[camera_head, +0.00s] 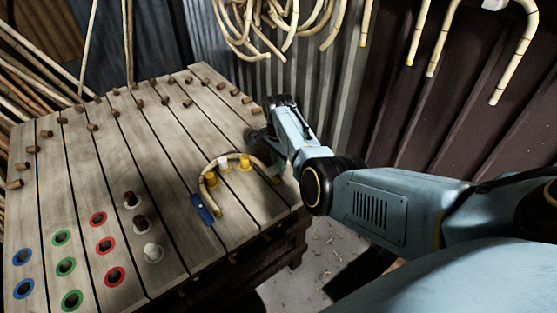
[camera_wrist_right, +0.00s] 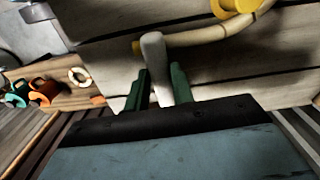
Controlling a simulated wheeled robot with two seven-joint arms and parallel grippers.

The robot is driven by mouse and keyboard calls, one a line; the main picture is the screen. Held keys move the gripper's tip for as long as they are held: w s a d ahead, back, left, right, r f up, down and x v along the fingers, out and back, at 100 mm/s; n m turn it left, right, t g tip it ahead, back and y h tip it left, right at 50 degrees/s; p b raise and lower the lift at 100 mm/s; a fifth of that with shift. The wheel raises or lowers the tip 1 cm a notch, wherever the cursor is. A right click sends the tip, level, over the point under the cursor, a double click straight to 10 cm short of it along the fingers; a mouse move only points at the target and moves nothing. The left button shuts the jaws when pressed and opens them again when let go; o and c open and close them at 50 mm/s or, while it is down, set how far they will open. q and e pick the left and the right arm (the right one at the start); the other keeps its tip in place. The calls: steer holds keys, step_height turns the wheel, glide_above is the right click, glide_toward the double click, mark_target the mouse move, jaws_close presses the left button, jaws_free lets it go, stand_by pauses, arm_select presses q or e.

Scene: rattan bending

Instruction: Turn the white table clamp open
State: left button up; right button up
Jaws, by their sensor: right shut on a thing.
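In the right wrist view, a pale grey-white bar (camera_wrist_right: 154,66), apparently the handle of the white table clamp, stands between the green fingers of my right gripper (camera_wrist_right: 159,88), which is shut on it. The clamp's body and how far it is turned cannot be told. In the head view my right gripper (camera_head: 258,143) is at the table's right edge, its fingertips largely hidden. My left gripper is not in view.
Rattan poles lean at the left. Bent canes (camera_head: 270,25) hang at the back. The table's middle is fairly clear.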

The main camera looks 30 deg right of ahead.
steer(key=n+p, duration=0.2)
steer(key=n, duration=0.1)
steer(key=shift+s+r+n, duration=0.1)
steer(key=shift+s+n, duration=0.05)
steer(key=shift+n, duration=0.15)
steer(key=n+p, duration=0.1)
steer(key=n, duration=0.1)
steer(key=shift+s+d+n, duration=0.1)
steer(key=shift+n, duration=0.2)
steer(key=n+p, duration=0.1)
steer(key=n, duration=0.1)
steer(key=shift+d+n, duration=0.1)
steer(key=shift+n, duration=0.3)
steer(key=n, duration=0.2)
steer(key=n+p, duration=0.1)
steer(key=n, duration=0.1)
steer(key=shift+s+d+n, duration=0.15)
steer(key=shift+n, duration=0.15)
steer(key=shift+d+n, duration=0.1)
steer(key=shift+n, duration=1.8)
steer(key=o, duration=1)
